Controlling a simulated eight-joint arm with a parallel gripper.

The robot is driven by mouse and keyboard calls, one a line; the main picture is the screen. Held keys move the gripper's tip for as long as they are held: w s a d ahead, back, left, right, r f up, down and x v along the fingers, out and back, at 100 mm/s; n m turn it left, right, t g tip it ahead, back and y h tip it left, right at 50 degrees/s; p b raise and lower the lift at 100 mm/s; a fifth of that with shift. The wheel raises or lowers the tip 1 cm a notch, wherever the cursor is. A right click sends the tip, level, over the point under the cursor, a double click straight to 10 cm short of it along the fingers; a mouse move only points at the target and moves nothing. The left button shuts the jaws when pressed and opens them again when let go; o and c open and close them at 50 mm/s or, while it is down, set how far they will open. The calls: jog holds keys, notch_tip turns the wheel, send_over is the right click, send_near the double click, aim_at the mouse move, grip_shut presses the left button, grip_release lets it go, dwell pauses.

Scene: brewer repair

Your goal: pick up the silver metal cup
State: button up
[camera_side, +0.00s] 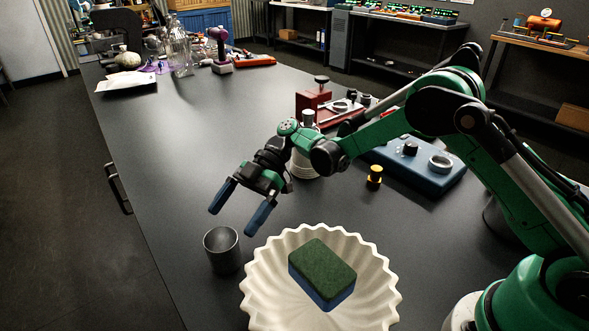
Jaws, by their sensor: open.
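The metal cup (223,251) is dark grey-silver and stands upright on the black table, near the table's left edge and left of a white fluted bowl. My gripper (236,213) is above and behind the cup, tilted down to the left. Its two blue-tipped fingers are spread apart with nothing between them. The fingers look apart from the cup. The cup's rim faces up and its inside looks empty.
The white fluted bowl (262,271) holds a green and blue sponge (323,271) close to the cup. A blue control box (420,168), a yellow-black knob (375,177) and red equipment (313,103) stand behind. The table's left-middle is clear.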

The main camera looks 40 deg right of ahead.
aim_at(212, 258)
jog(key=shift+s+a+f+n+g, duration=0.2)
jog(key=shift+f+n+g, duration=0.3)
jog(key=shift+f+n, duration=0.3)
jog(key=shift+s+a+f+y, duration=0.1)
jog(key=shift+a+y, duration=0.1)
jog(key=shift+y, duration=0.1)
jog(key=shift+x, duration=2.6)
jog(key=c, duration=1.3)
